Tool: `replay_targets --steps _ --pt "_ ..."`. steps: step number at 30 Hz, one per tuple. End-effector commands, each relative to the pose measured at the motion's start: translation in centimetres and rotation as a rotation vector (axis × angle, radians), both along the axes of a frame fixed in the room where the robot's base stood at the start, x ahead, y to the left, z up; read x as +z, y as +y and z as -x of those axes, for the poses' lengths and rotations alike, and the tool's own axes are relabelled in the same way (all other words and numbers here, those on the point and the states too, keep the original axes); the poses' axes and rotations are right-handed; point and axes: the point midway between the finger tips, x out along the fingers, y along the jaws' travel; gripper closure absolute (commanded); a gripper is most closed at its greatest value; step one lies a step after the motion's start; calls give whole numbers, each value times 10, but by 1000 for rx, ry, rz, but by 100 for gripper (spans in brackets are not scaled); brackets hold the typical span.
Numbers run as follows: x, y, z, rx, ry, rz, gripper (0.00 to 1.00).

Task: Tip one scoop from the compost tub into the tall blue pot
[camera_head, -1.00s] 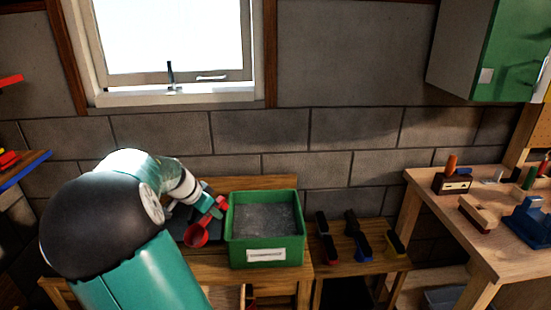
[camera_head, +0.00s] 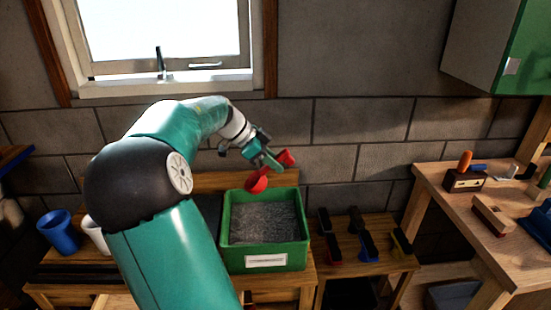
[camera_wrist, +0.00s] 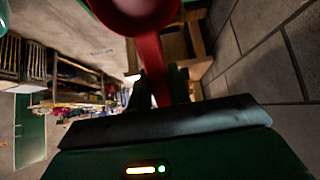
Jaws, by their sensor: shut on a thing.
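The red scoop (camera_head: 257,182) is in my gripper (camera_head: 268,160), above the back left part of the green compost tub (camera_head: 236,256). My gripper is shut on its handle. In the wrist view the scoop's red handle (camera_wrist: 152,62) runs from between the fingers to the bowl at the top edge. I cannot tell whether the bowl holds compost. The tub has a white label and holds grey-brown compost (camera_head: 262,222). A blue pot (camera_head: 60,236) stands at the left of the bench, apart from the scoop.
A white pot (camera_head: 95,235) stands beside the blue pot, partly hidden by my arm. Several brushes (camera_head: 366,246) lie on a low stand right of the tub. A workbench (camera_head: 455,218) with tools is farther right. The block wall and window are behind.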

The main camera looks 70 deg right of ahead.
Motion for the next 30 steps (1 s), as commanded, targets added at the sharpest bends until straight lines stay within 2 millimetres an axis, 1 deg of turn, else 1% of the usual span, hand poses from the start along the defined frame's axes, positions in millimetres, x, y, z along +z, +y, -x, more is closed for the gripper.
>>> replay_targets --steps 3,8,30 --pt "2 1 4 -14 3 3 100" --pt "-3 2 5 -16 4 2 100" --pt "-69 -1 4 -16 4 1 100"
